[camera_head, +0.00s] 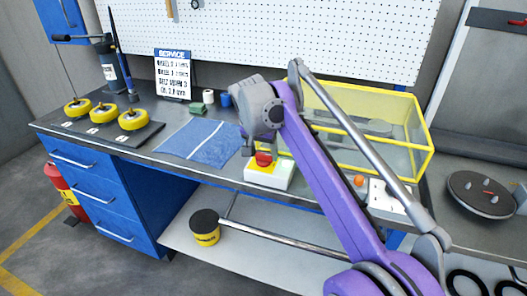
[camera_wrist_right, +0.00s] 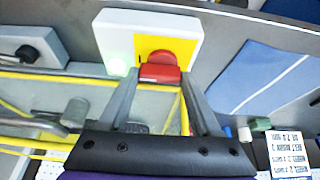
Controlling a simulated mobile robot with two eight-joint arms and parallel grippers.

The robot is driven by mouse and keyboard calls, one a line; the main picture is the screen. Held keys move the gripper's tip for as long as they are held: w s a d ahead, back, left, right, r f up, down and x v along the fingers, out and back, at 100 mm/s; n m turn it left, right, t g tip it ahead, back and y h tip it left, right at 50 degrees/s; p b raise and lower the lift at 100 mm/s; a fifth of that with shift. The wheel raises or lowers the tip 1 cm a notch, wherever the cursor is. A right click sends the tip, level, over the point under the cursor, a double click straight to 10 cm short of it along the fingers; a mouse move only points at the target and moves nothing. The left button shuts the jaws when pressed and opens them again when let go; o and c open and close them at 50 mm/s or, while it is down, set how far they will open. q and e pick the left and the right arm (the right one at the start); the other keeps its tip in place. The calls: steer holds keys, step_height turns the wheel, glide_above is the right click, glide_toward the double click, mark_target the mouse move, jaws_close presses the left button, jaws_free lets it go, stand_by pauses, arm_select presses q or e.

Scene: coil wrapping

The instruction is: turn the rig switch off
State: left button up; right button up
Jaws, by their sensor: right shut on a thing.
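The rig switch is a white box (camera_head: 268,180) with a yellow plate and a red knob (camera_head: 264,158), on the front of the bench top. In the right wrist view the white box (camera_wrist_right: 112,36) shows a green glow at its left, and the red knob (camera_wrist_right: 160,70) sits on the yellow plate. My right gripper (camera_head: 262,152) reaches down over the switch. In the wrist view its two fingers (camera_wrist_right: 160,80) stand on either side of the red knob, shut on it. My left gripper is not in view.
A yellow-framed clear enclosure (camera_head: 428,118) stands behind my right arm. A blue cloth (camera_head: 198,139) lies left of the switch. Several yellow reels, one here (camera_head: 133,120), sit on a dark mat further left. A service sign (camera_head: 172,74) stands behind. A black-lidded tub (camera_head: 205,232) stands below.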

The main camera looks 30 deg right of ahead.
steer(key=shift+d+r+n+t+y+p, duration=0.1)
steer(key=shift+r+n+t+y+p, duration=0.15)
steer(key=shift+n+p, duration=0.75)
steer(key=n+y+p, duration=0.1)
steer(key=n+p, duration=0.1)
steer(key=shift+d+n+t, duration=0.1)
steer(key=shift+n+t, duration=0.2)
steer(key=shift+t, duration=0.05)
steer(key=n+y+p, duration=0.1)
steer(key=n+p, duration=0.2)
steer(key=shift+d+n, duration=0.1)
steer(key=shift+n, duration=0.2)
steer(key=n+y+p, duration=0.2)
steer(key=n+p, duration=0.1)
steer(key=n, duration=0.1)
steer(key=shift+w+d+n, duration=0.1)
steer(key=shift+d+n, duration=0.05)
steer(key=shift+n, duration=0.15)
steer(key=n+y+p, duration=0.1)
steer(key=n, duration=0.1)
steer(key=n+p, duration=0.2)
steer(key=shift+f+n+y, duration=0.1)
steer(key=shift+n+y, duration=0.25)
steer(key=shift+n, duration=0.05)
steer(key=shift+g, duration=0.4)
steer(key=o, duration=1.4)
steer(key=shift+f, duration=0.1)
